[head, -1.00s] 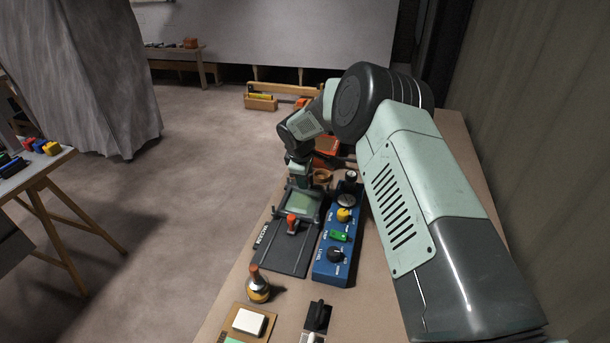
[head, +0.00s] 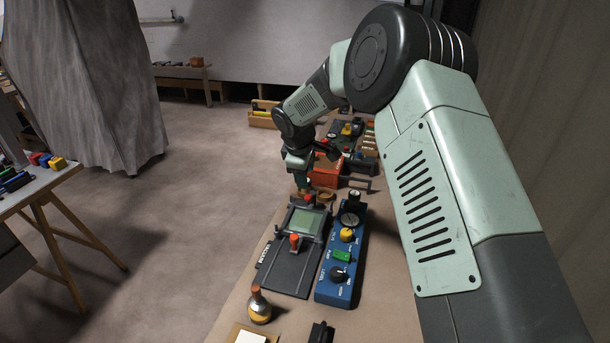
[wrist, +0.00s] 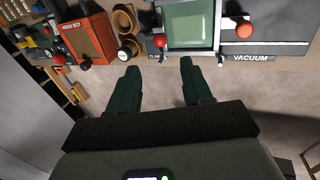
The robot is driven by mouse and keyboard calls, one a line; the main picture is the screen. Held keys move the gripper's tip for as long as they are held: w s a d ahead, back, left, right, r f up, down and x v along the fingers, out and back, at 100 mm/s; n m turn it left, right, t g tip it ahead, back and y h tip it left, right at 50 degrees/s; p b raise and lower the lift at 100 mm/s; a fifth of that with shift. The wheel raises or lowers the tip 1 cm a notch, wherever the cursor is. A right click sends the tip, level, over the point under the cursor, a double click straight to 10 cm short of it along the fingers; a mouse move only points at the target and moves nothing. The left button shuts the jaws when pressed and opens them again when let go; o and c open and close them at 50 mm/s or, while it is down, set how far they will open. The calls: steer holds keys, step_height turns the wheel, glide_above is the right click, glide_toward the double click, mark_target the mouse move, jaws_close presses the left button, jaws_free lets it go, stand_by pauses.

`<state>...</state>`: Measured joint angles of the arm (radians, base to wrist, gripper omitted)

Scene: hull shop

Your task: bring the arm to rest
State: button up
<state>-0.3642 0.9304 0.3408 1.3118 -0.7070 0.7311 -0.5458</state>
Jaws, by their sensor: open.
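My arm reaches in from the right of the head view and bends down over the bench. My gripper (head: 303,187) is small and partly hidden there, near the far end of the black vacuum fixture (head: 286,273). In the wrist view my gripper (wrist: 158,72) shows two dark green fingers spread apart with nothing between them. The fixture's pale green pad (head: 306,222) lies beyond the fingertips in the wrist view (wrist: 190,22). No contact shows.
A blue control box (head: 338,290) with knobs stands right of the fixture. An orange box (head: 325,172) stands behind. A round brass-coloured bottle (head: 259,309) stands in front. A side table (head: 40,190) is at the left. Open floor (head: 190,230) lies left of the bench.

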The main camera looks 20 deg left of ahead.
steer(key=s+d+r+m+h, duration=0.1)
steer(key=s+d+r+m, duration=0.4)
steer(key=d+r, duration=0.6)
steer(key=s+d+r+m, duration=0.3)
steer(key=s+d+r, duration=0.55)
steer(key=r, duration=0.45)
steer(key=s+d+m, duration=0.4)
steer(key=s+d, duration=0.1)
steer(key=s, duration=0.7)
steer(key=s+d+r+m+t+y, duration=0.1)
steer(key=s+d+m, duration=0.4)
steer(key=s, duration=0.6)
steer(key=shift+s+d+m+t, duration=0.3)
steer(key=shift+s+d, duration=0.05)
steer(key=shift+d, duration=0.35)
steer(key=shift+o, duration=0.2)
steer(key=shift+r, duration=0.15)
